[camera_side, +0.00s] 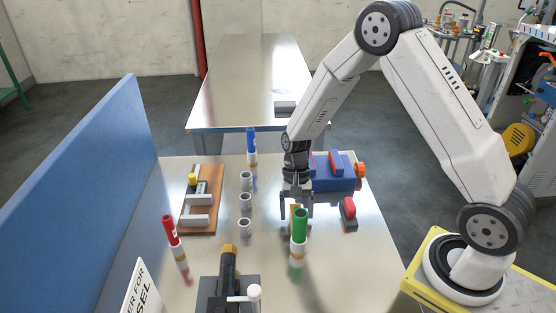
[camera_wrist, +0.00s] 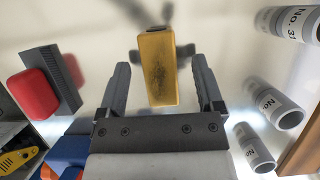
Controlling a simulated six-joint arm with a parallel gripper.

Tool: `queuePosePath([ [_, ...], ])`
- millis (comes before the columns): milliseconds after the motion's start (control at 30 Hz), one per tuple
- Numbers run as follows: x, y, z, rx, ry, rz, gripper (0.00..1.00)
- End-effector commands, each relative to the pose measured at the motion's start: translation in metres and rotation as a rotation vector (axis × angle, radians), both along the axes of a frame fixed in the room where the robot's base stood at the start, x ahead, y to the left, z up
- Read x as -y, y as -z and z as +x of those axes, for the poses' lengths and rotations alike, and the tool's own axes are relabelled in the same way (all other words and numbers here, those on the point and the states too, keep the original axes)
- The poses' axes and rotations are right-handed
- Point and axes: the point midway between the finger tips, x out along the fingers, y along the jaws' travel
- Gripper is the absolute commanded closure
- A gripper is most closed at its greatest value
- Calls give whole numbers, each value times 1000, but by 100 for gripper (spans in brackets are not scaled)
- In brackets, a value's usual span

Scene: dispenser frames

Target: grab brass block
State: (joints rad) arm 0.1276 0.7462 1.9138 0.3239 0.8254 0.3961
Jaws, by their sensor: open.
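The brass block (camera_wrist: 158,68) is a yellow upright bar with a dark smudge on its face. In the wrist view it shows between the two fingers of my gripper (camera_wrist: 161,70), with a gap on each side. In the side view my gripper (camera_side: 297,203) points down over the table, fingers apart, just behind the green cylinder. Only a small yellowish part of the block (camera_side: 292,211) shows there, near the fingers. I cannot tell how deep the block sits between them.
A green-topped cylinder (camera_side: 300,225) stands close in front of my gripper. A red-topped block (camera_side: 348,212) is at right, a blue device (camera_side: 335,178) behind. Several grey numbered tubes (camera_side: 245,201) stand at left. A black clamp (camera_side: 228,280) is at the front. The table's right front is clear.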

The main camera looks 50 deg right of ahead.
Motion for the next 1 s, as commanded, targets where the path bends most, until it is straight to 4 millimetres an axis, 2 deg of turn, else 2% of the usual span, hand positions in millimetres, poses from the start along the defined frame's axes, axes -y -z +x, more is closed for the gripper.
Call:
queuePosePath([
  [133, -2, 7, -2, 0, 0, 0, 15],
  [600, -2, 7, -2, 1, 0, -1, 15],
  [667, -2, 7, -2, 1, 0, -1, 31],
  [700, -2, 7, -2, 1, 0, -1, 43],
  [867, -2, 7, -2, 1, 0, -1, 94],
  [900, -2, 7, -2, 1, 0, -1, 100],
  [1000, -2, 7, -2, 1, 0, -1, 100],
])
